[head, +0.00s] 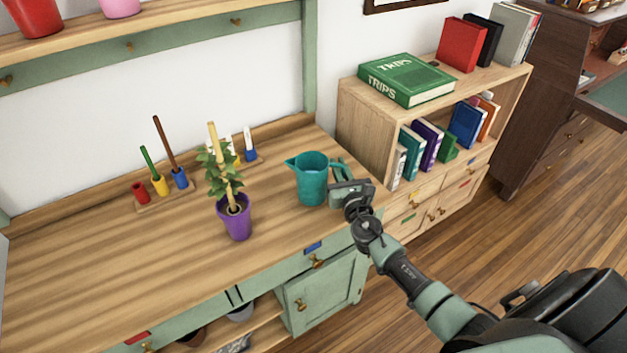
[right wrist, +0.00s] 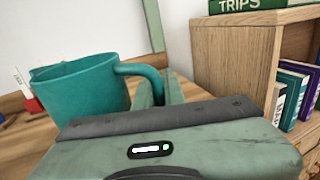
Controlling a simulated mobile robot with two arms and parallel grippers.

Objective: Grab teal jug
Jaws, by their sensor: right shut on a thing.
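The teal jug (head: 311,181) stands upright on the wooden top of the green cabinet, near its right end. It has a spout on its left side and a handle on its right. My right gripper (head: 340,171) comes in from the right and is shut on the jug's handle. In the right wrist view the jug (right wrist: 82,97) fills the left side, and its handle (right wrist: 143,70) reaches over to the fingers of my right gripper (right wrist: 160,92). The fingertips are partly hidden behind the gripper body. My left gripper is not in view.
A purple pot with a plant (head: 235,217) stands left of the jug. Racks of coloured tools (head: 165,193) sit at the back of the wooden top (head: 100,255). A bookshelf (head: 362,115) with a green TRIPS book (head: 407,78) stands to the right. The left part of the top is clear.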

